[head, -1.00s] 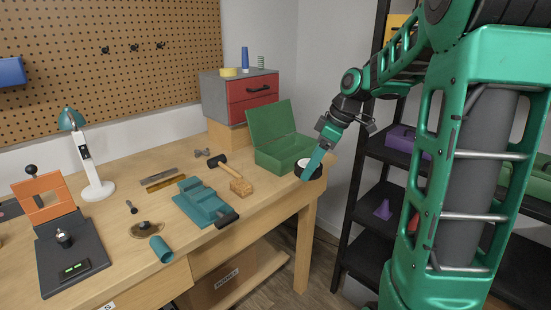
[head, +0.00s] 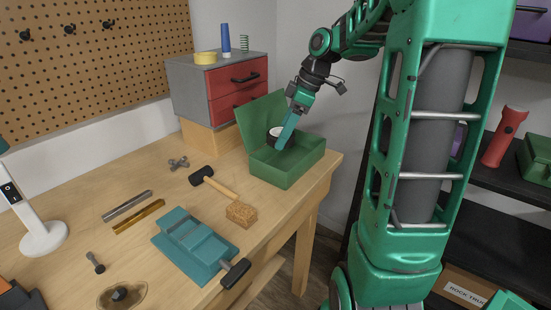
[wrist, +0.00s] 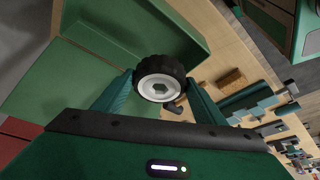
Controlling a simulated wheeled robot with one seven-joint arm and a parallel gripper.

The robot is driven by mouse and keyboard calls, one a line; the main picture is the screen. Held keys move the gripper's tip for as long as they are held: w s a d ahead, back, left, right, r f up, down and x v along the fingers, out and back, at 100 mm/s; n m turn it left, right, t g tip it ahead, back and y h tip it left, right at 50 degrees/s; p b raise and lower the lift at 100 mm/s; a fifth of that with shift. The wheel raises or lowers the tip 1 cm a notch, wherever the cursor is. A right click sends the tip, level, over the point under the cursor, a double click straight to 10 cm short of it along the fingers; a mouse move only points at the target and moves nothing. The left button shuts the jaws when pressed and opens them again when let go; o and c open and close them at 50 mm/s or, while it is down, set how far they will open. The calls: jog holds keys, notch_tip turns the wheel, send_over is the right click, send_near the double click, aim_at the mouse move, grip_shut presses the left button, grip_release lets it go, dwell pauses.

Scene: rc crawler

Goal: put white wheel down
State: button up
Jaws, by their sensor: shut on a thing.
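The white wheel (wrist: 158,86) has a white hub and a black knobbly tyre. My gripper (wrist: 158,92) is shut on it, with one teal finger on each side in the wrist view. In the head view my gripper (head: 280,143) holds the wheel (head: 273,133) over the open green box (head: 281,176), near its raised lid. One finger partly hides the wheel there. I cannot tell whether the wheel touches the box.
The box stands at the bench's right corner. A grey and red drawer unit (head: 239,85) stands behind it. A mallet (head: 203,177), a cork block (head: 241,213) and a teal vise (head: 196,245) lie to its left. A dark shelf stands right.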

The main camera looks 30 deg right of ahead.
jog(key=f, duration=0.6)
jog(key=shift+w+a+f, duration=0.15)
jog(key=shift+w, duration=0.15)
jog(key=shift+f, duration=1.8)
jog(key=shift+f, duration=0.1)
jog(key=o, duration=0.8)
jog(key=shift+c, duration=0.2)
